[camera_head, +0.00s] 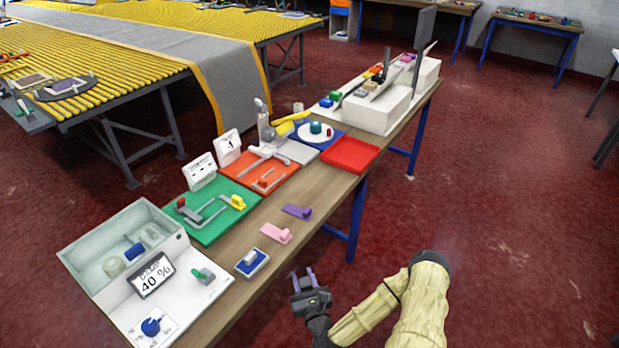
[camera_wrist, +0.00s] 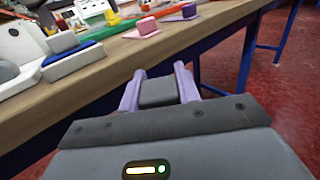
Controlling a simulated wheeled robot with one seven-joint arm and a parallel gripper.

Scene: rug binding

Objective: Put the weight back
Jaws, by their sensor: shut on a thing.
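My gripper (camera_head: 303,279) is off the front edge of the workbench, over the red floor. In the wrist view, its two lilac fingers (camera_wrist: 160,76) are shut on a dark grey block (camera_wrist: 158,93), which sits low between them. The block may be the weight; its lower part is hidden by the gripper body, and I cannot make it out in the head view. The wooden workbench (camera_head: 255,222) lies to the left of my gripper. A white box with a 40 % display (camera_head: 155,276) stands at its near end.
A blue-and-white block (camera_head: 252,263), pink piece (camera_head: 276,233) and purple piece (camera_head: 297,211) lie near the bench's front edge. Behind are a green mat (camera_head: 215,228), an orange mat (camera_head: 262,185) and a red tray (camera_head: 350,155). The floor to the right is clear.

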